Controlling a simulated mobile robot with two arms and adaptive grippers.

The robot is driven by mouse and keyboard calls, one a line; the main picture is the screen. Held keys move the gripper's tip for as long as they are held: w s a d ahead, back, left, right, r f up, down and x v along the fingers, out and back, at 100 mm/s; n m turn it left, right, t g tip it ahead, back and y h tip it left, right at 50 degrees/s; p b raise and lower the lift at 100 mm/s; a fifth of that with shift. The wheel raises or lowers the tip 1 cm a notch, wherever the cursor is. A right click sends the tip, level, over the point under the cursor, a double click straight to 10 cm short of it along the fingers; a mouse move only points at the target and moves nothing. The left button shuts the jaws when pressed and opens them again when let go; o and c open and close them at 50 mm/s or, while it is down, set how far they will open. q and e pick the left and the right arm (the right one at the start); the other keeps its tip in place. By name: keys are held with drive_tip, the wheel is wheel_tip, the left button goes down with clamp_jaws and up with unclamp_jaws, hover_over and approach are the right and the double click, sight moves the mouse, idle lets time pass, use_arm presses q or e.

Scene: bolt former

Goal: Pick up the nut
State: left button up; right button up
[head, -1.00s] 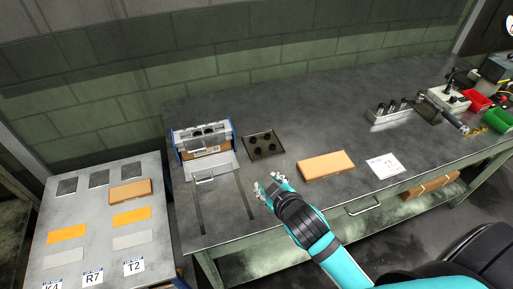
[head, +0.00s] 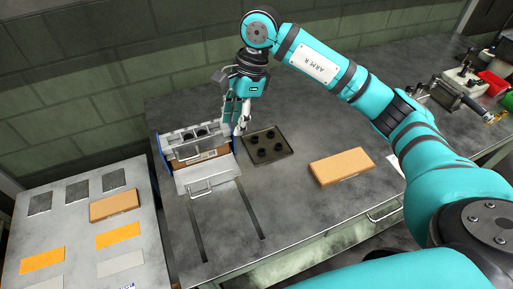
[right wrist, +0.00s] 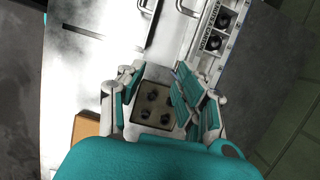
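Several dark nuts (head: 278,148) sit in a shallow dark tray (head: 266,144) on the grey bench, right of the box-like machine. My right gripper (head: 240,128) hangs fingers-down at the tray's back-left side, above the bench and apart from the nuts. In the right wrist view its fingers (right wrist: 155,100) are spread and empty, with the tray (right wrist: 158,105) and nuts (right wrist: 152,93) seen below between them. The right-hand finger pads partly cover the tray's edge there. My left gripper is not in view.
The machine (head: 198,143) with its open front flap (head: 208,175) stands close left of the gripper. An orange-brown box (head: 341,166) lies right of the tray. A side table (head: 75,235) with plates is at left. The bench front is clear.

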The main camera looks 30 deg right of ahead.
drive_tip(key=w+d+r+h, duration=0.1)
drive_tip(key=d+h, duration=0.2)
drive_tip(key=d, duration=0.5)
drive_tip(key=p, duration=0.3)
hover_over(262, 151)
wheel_tip(262, 151, down, 10)
drive_tip(key=shift+w+f, duration=0.1)
drive_tip(key=shift+f, duration=0.1)
wheel_tip(262, 151, down, 5)
drive_tip(key=shift+f+p, duration=0.2)
drive_tip(key=shift+p, duration=0.7)
drive_tip(key=shift+f, duration=0.35)
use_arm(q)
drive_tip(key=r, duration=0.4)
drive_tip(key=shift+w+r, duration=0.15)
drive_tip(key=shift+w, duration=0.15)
use_arm(e)
drive_tip(key=shift+c, duration=0.4)
clamp_jaws()
